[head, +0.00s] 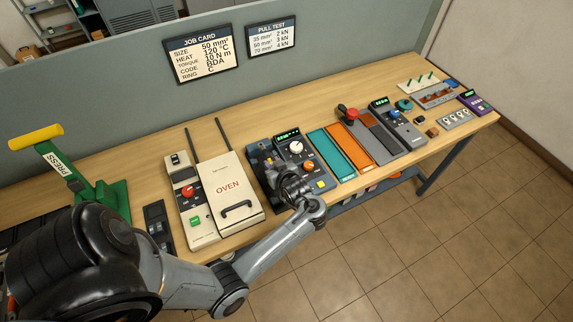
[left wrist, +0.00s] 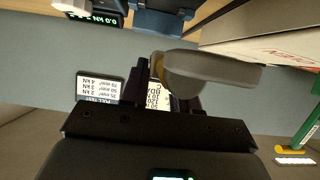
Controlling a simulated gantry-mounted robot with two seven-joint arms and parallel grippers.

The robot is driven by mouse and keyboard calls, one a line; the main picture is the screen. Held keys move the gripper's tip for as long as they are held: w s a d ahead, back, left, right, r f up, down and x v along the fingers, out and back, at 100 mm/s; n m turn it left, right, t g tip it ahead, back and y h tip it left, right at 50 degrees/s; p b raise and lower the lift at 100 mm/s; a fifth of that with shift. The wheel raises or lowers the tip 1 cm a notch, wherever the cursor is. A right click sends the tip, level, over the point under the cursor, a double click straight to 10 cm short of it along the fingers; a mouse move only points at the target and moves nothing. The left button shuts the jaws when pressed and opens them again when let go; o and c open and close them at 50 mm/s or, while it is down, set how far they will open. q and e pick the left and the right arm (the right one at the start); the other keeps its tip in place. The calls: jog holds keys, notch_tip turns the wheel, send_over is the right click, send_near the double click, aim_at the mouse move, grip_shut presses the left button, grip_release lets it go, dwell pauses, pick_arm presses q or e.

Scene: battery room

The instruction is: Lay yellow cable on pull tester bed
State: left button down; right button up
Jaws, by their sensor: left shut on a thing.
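My left gripper (head: 290,187) is over the front part of the pull tester (head: 263,165), a dark bed beside a grey panel (head: 297,150) with a green display and knobs. In the left wrist view, the gripper (left wrist: 165,88) is shut on what looks like the end of the yellow cable (left wrist: 159,67). A rounded grey-brown piece (left wrist: 215,75) sticks out sideways from the jaws. A dark blue-grey block of the tester (left wrist: 160,20) shows beyond, apart from the held piece. In the head view the cable is hidden by the gripper. My right gripper is not in view.
The cream oven (head: 228,185) stands left of the tester, with a control box (head: 190,200) and green press (head: 100,200) further left. Teal (head: 327,155) and orange (head: 350,147) trays lie to the right. A grey partition (head: 210,100) stands behind the bench.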

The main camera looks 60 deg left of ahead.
pick_arm(q)
jog(key=shift+w+d+f+b, duration=0.1)
jog(key=shift+w+f+b, duration=0.1)
jog(key=shift+f, duration=0.2)
jog(key=shift+w+d+f+b, duration=0.1)
jog(key=shift+f+b, duration=0.05)
jog(key=shift+f, duration=0.2)
jog(key=shift+s+f+b, duration=0.1)
jog(key=shift+f+b, duration=0.15)
jog(key=shift+b, duration=0.15)
jog(key=shift+f+b, duration=2.6)
jog(key=shift+p, duration=0.45)
jog(key=shift+f+b, duration=0.35)
jog(key=shift+f, duration=0.1)
jog(key=c, duration=0.8)
grip_release()
